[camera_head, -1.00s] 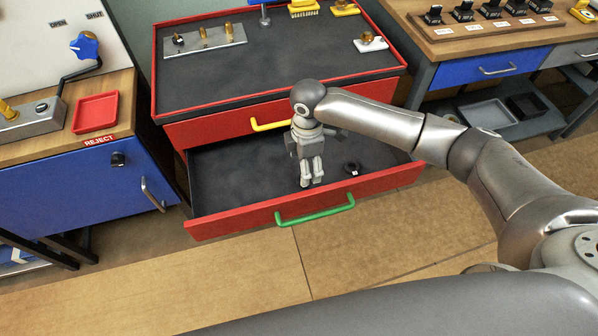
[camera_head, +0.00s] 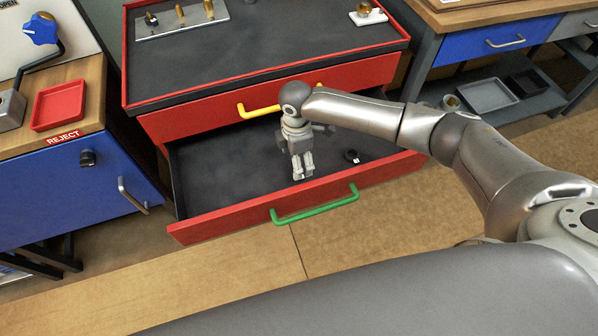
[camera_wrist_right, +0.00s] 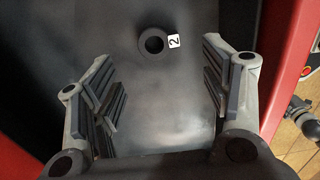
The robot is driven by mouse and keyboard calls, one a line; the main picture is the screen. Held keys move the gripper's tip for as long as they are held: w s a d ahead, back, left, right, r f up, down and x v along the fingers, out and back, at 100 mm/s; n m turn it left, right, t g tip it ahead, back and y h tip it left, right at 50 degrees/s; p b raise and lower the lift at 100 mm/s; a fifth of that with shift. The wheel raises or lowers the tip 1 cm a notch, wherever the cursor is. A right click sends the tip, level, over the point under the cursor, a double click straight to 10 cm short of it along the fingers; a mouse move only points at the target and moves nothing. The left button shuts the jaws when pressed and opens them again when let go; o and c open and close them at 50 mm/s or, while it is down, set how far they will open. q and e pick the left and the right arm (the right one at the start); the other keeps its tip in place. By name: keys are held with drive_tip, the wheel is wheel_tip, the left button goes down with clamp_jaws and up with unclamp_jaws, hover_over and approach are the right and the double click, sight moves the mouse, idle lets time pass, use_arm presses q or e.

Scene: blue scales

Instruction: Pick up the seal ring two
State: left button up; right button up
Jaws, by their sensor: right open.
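The seal ring two, a small black ring (camera_head: 351,156) with a white tag, lies on the dark floor of the open red drawer (camera_head: 240,224), toward its right side. In the right wrist view the ring (camera_wrist_right: 153,42) lies flat with its "2" tag (camera_wrist_right: 174,41) on its right, beyond the fingertips and about midway between them. My right gripper (camera_head: 303,176) points down into the drawer, left of the ring in the head view. In the wrist view its fingers (camera_wrist_right: 165,85) are spread and empty. My left gripper is not in view.
The drawer's red front wall with its green handle (camera_head: 315,206) borders the near side. The cabinet top (camera_head: 270,50) holds a metal plate with brass parts (camera_head: 183,18). A red reject tray (camera_head: 59,105) is at left. Much of the drawer's left floor is bare.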

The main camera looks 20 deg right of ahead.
wheel_tip(320, 180, down, 6)
drive_tip(key=shift+d+r, duration=0.1)
idle(0.4)
drive_tip(key=c, duration=0.9)
